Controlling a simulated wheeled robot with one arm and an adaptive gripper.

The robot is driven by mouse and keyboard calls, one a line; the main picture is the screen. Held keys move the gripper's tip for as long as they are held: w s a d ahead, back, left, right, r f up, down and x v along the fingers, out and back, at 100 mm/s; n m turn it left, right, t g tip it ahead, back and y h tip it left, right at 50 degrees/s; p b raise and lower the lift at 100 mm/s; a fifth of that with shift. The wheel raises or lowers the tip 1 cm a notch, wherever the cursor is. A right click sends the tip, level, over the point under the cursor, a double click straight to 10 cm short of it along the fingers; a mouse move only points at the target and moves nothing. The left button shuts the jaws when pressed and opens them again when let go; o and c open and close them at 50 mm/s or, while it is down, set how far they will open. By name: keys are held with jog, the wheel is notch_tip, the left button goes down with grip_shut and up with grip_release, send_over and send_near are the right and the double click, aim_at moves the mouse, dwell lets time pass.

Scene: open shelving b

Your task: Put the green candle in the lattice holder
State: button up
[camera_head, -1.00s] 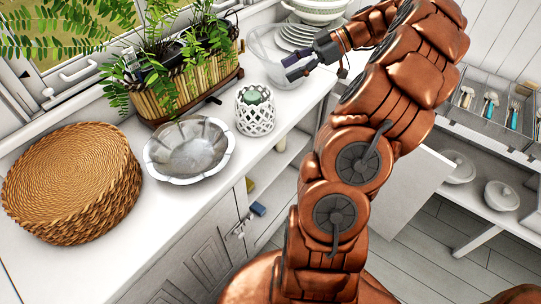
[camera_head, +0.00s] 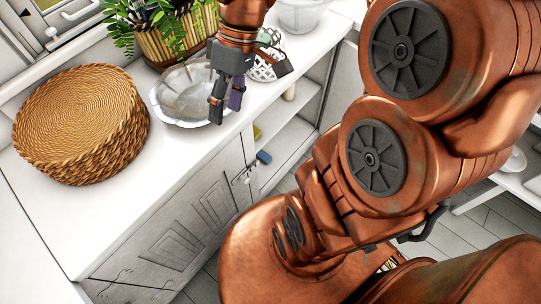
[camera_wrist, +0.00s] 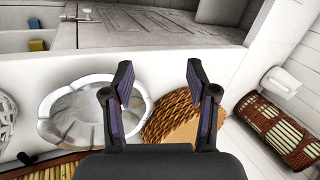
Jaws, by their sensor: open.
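The white lattice holder (camera_head: 264,68) stands on the counter behind my wrist in the head view, partly covered by it. Its edge also shows at the left border of the wrist view (camera_wrist: 6,114). The green candle cannot be made out clearly now; my wrist covers much of the holder's top. My gripper (camera_head: 227,100) is open and empty, pointing down in front of the holder, over the front rim of the silver bowl in the head view. In the wrist view its two fingers (camera_wrist: 158,82) are spread wide with nothing between them.
The fluted silver bowl (camera_head: 190,97) stands left of the holder. A planter with ferns (camera_head: 170,40) stands behind the bowl. A clear bowl (camera_head: 302,15) is at the back right. The counter's front left is clear.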

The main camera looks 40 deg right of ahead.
jog(key=s+d+f+m+h, duration=0.1)
jog(key=s+f+m+h, duration=0.3)
jog(key=s, duration=0.8)
jog(key=shift+s+f+m+h, duration=0.2)
jog(key=shift+f+m+h, duration=0.2)
jog(key=shift+f+m, duration=0.15)
jog(key=shift+r, duration=0.15)
notch_tip(320, 180, up, 8)
jog(key=p, duration=0.8)
